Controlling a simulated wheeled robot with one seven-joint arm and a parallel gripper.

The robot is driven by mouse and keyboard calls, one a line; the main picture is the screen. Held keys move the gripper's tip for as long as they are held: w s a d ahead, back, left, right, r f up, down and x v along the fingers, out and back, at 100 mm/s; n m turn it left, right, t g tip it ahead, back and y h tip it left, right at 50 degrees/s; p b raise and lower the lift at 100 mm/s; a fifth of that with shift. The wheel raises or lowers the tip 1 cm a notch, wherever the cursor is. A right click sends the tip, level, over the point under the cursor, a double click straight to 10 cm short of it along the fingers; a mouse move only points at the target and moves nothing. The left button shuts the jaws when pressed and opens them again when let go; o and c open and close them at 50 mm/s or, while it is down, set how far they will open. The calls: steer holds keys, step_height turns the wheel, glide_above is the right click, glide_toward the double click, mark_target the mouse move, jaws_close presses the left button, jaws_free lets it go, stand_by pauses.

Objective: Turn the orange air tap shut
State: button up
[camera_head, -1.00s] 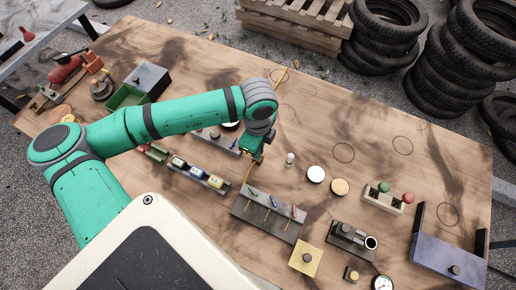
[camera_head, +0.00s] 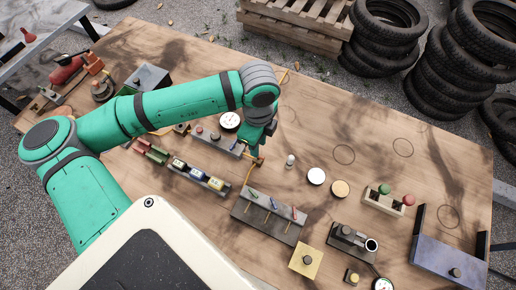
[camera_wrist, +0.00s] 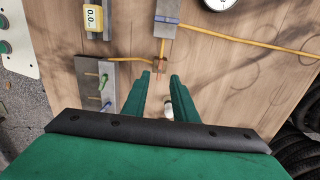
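The orange air tap (camera_wrist: 160,65) shows in the wrist view as a small orange-brown piece where yellow hoses meet. It lies just beyond my fingertips, roughly in line with the gap between them. My gripper (camera_wrist: 159,78) is open, its two green fingers apart, with no object visibly held. In the head view my gripper (camera_head: 260,150) points down at the table, and the orange tap (camera_head: 256,163) shows partly hidden beside the fingers. I cannot tell whether a finger touches it, nor which way its handle is turned.
A grey block with green, blue and red levers (camera_head: 268,226) stands close in front. A small white-topped post (camera_head: 290,160) and white disc (camera_head: 316,176) are to the right. The table's far right is mostly clear.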

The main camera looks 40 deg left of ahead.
step_height(320, 180, up, 6)
steer(key=shift+f, duration=0.15)
stand_by(0.6)
